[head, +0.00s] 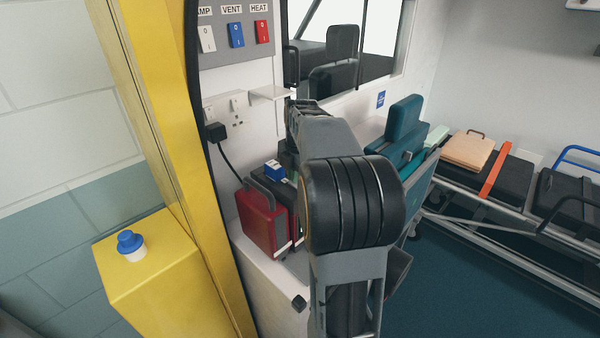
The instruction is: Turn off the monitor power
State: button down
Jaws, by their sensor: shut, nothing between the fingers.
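A white double wall socket (224,113) is on the wall left of my arm. A black plug (215,132) sits at its left half, and a black cable hangs from it toward a red case (262,216) with a dark handle on the white counter. Small rocker details show on the socket, but their positions are too small to tell. No unit is clearly readable as the monitor. My gripper (298,107) is the dark end of my arm, right of the socket, near a small white shelf. It looks shut and empty; its fingertips are partly hidden.
A panel (221,52) above the socket has white, blue and red rocker switches; VENT and HEAT are readable. The small white shelf (270,93) juts out beside the socket. A yellow post and box (150,262) with a blue knob stand left. A stretcher (500,190) is at right.

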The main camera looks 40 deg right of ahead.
jog(key=shift+f, duration=0.1)
jog(key=shift+w+f, duration=0.1)
jog(key=shift+f, duration=0.25)
jog(key=shift+r, duration=0.15)
jog(key=shift+s, duration=0.25)
jog(key=shift+s+d+r+b, duration=0.15)
jog(key=shift+s+b, duration=0.15)
jog(key=shift+s, duration=0.3)
jog(key=shift+r, duration=0.1)
